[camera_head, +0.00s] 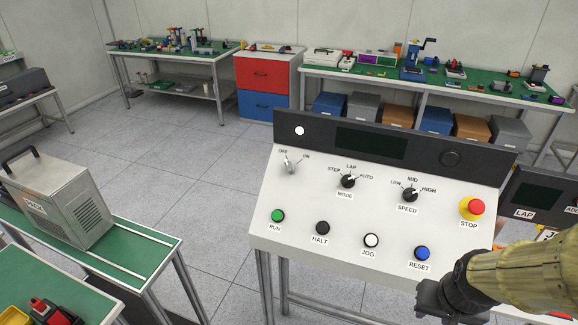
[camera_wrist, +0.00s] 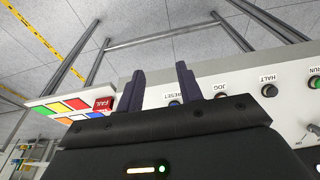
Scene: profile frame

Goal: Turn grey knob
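The grey knob (camera_head: 290,167) is at the upper left of the white control panel (camera_head: 330,212) in the head view, between the OFF and ON labels. It also shows at the right edge of the wrist view (camera_wrist: 314,129), partly cut off. My gripper (camera_head: 432,297) is at the lower right in the head view, by the panel's front edge near the blue RESET button, well away from the grey knob. In the wrist view my gripper (camera_wrist: 160,78) has its two dark fingers apart with nothing between them.
Black MODE (camera_head: 348,181) and SPEED (camera_head: 410,194) knobs share the panel. Buttons RUN (camera_head: 278,216), HALT (camera_head: 323,228), JOG (camera_head: 371,240) and RESET (camera_head: 422,253) line its front. A red STOP button (camera_head: 476,208) is at right. A grey machine (camera_head: 62,205) stands left, with open floor between.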

